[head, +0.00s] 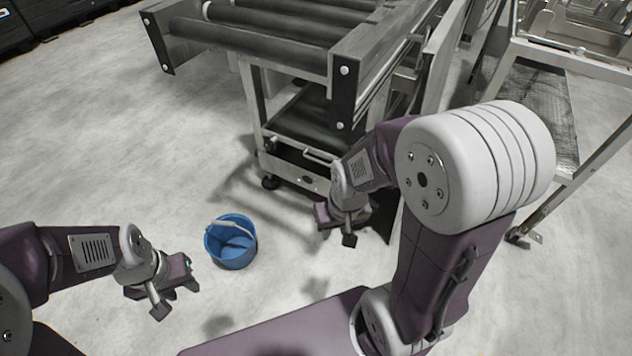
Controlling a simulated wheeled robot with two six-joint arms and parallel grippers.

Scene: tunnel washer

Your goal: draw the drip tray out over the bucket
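The blue bucket (231,252) stands upright on the floor, with its pale handle across the opening. I see no contents in it. The drip tray (296,176) appears to be the low metal-fronted piece under the roller conveyor, with a bar handle along its front. Most of it is hidden in the frame's shadow. My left gripper (176,284) is low at the left, apart from the bucket. My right gripper (344,226) is right of the bucket and in front of the tray's right end, which my arm partly covers. The finger gaps of both grippers are unclear.
The roller conveyor (265,40) stands above the tray on metal legs with a caster (270,182). A metal frame (565,55) with a mesh panel (527,100) stands at the right. The floor around the bucket and to the left is clear.

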